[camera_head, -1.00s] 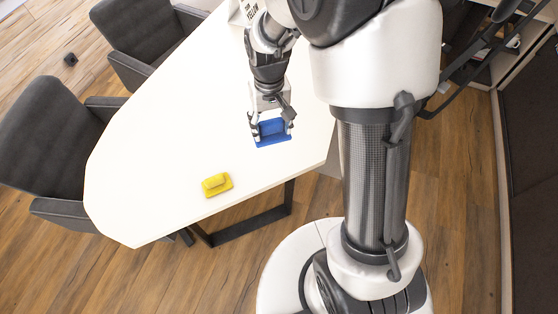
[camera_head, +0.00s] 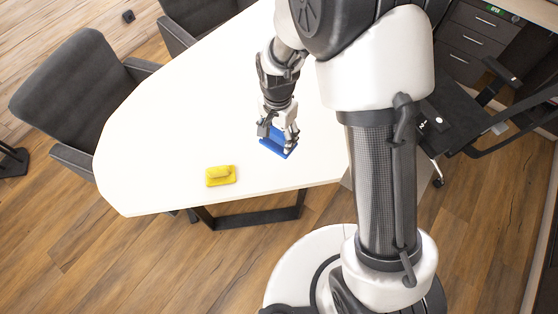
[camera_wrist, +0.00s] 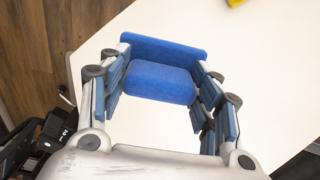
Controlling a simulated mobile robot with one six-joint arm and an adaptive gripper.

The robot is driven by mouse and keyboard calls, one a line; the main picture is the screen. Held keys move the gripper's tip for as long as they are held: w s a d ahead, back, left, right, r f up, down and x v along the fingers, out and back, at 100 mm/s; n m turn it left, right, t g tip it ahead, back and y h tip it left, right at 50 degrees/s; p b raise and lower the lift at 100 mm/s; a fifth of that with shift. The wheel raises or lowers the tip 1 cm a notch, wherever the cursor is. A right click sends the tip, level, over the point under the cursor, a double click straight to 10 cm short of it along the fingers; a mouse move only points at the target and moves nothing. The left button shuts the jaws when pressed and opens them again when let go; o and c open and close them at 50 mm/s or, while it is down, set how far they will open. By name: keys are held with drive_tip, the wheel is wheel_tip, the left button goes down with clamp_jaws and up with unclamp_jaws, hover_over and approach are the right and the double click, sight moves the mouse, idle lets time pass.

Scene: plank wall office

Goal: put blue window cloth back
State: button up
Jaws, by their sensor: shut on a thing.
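The blue window cloth (camera_head: 274,146) is at my gripper (camera_head: 279,136), over the white table in the head view. In the wrist view the blue cloth (camera_wrist: 160,82) shows a raised, rounded middle and a flat back edge. The two fingers of my gripper (camera_wrist: 158,95) are shut on its raised part from both sides. I cannot tell whether the cloth touches the table or hangs just above it. In the head view, the fingers hide part of the cloth.
A yellow cloth (camera_head: 221,176) of similar shape lies on the white table (camera_head: 160,150), left of my gripper; its corner shows in the wrist view. Grey chairs (camera_head: 75,95) stand along the table's left side. The table between the yellow cloth and the far end is clear.

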wheel_tip(320, 180, down, 14)
drive_tip(key=b, duration=0.4)
drive_tip(key=shift+w+f, duration=0.1)
drive_tip(key=shift+f, duration=0.15)
drive_tip(key=shift+r, duration=0.1)
drive_tip(key=o, duration=0.5)
drive_tip(key=shift+f, duration=0.2)
drive_tip(key=o, duration=0.5)
drive_tip(key=shift+r, duration=0.15)
